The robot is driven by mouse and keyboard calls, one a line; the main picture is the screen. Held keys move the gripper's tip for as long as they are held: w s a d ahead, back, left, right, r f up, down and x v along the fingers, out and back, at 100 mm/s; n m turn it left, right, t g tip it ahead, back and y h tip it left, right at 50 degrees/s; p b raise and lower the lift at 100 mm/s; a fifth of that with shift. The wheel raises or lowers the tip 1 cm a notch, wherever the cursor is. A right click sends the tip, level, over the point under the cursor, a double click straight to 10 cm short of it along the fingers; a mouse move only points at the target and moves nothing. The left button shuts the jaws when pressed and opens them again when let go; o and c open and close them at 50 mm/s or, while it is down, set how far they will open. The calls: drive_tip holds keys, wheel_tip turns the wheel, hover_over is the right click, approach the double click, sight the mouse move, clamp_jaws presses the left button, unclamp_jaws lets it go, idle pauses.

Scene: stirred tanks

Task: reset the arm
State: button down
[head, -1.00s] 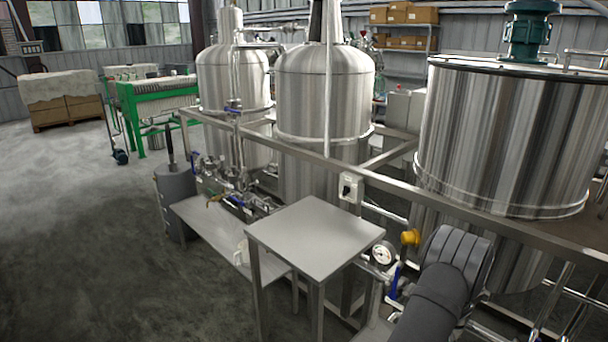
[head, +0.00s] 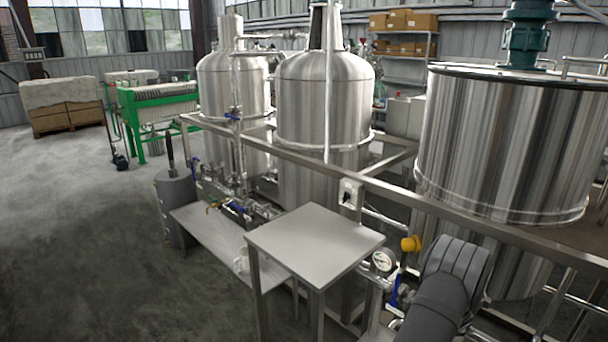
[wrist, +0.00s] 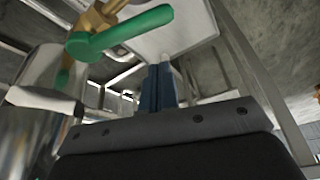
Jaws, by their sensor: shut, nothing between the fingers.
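My gripper (wrist: 157,88) shows in the wrist view with its blue fingers together and nothing between them. In the head view my dark arm enters at the lower right, and the gripper itself is hidden. In the wrist view a green lever handle (wrist: 125,32) on a brass valve (wrist: 95,20) is at the upper left, apart from the fingers in the picture. How far it is from them in depth I cannot tell.
A bare steel-topped table (head: 315,240) stands left of my arm. A pressure gauge (head: 383,260), a yellow fitting (head: 411,244) and a blue handle (head: 394,291) are close beside the arm. A large tank (head: 500,145) stands behind it. Open floor (head: 80,240) lies at left.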

drive_tip(key=s, duration=0.1)
drive_tip(key=s+d, duration=0.2)
drive_tip(key=shift+s+f, duration=0.15)
drive_tip(key=shift+f, duration=0.1)
drive_tip(key=w+a+r+m, duration=0.1)
drive_tip(key=w+a, duration=0.1)
drive_tip(key=w, duration=0.3)
drive_tip(key=v, duration=0.9)
drive_tip(key=s+a+r+n+h, duration=0.5)
drive_tip(key=s+r+n, duration=0.1)
drive_tip(key=n, duration=1.1)
drive_tip(key=shift+s+a+n, duration=0.3)
drive_tip(key=shift+s+a, duration=0.1)
drive_tip(key=shift+s, duration=0.45)
idle(1.3)
